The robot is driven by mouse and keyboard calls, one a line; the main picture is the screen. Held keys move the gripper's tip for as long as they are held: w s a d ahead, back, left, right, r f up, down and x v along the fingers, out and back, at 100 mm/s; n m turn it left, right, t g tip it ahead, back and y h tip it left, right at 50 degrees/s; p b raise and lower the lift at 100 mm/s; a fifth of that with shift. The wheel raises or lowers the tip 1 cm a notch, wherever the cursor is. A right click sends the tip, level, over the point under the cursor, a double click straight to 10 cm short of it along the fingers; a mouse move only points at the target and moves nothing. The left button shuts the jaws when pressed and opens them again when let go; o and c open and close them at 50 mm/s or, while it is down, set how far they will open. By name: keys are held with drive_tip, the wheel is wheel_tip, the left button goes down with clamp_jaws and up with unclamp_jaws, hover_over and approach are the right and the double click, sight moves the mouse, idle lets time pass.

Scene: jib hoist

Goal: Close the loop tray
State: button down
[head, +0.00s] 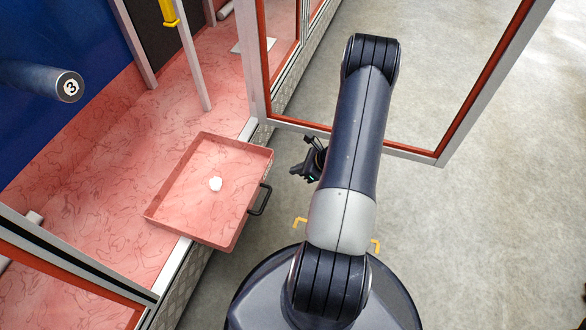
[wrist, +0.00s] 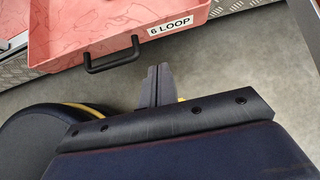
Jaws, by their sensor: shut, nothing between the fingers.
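The loop tray (head: 228,226) is a shallow pink tray in the head view, pulled out past the edge of the pink-floored bay. A small white piece (head: 215,184) lies in it. Its black handle (head: 260,199) is on the side facing my arm. In the wrist view the tray front (wrist: 205,17) bears a "6 LOOP" label (wrist: 170,25), with the handle (wrist: 112,62) below and left of it. My gripper (head: 318,147) is shut and empty, apart from the handle. In the wrist view its fingertips (wrist: 159,70) are right of the handle.
An open framed door (head: 440,159) with red edging stands on the right, beyond my arm. A grey post (head: 190,60) and a blue cylinder marked 3 (head: 45,78) are at the upper left. Grey floor (head: 490,230) is clear on the right.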

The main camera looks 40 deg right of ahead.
sight(265, 173)
drive_tip(key=shift+w+a+f+b, duration=0.45)
drive_tip(key=shift+w+a+f, duration=0.45)
drive_tip(key=shift+w, duration=0.3)
drive_tip(key=shift+w+a+f+b, duration=0.4)
drive_tip(key=shift+w+a+f, duration=0.45)
drive_tip(key=shift+w, duration=0.4)
drive_tip(key=shift+w+a+f+b, duration=0.45)
drive_tip(key=shift+w+a+f, duration=0.3)
drive_tip(key=shift+w+a, duration=0.35)
drive_tip(key=shift+w+d, duration=0.1)
drive_tip(key=shift+w, duration=0.05)
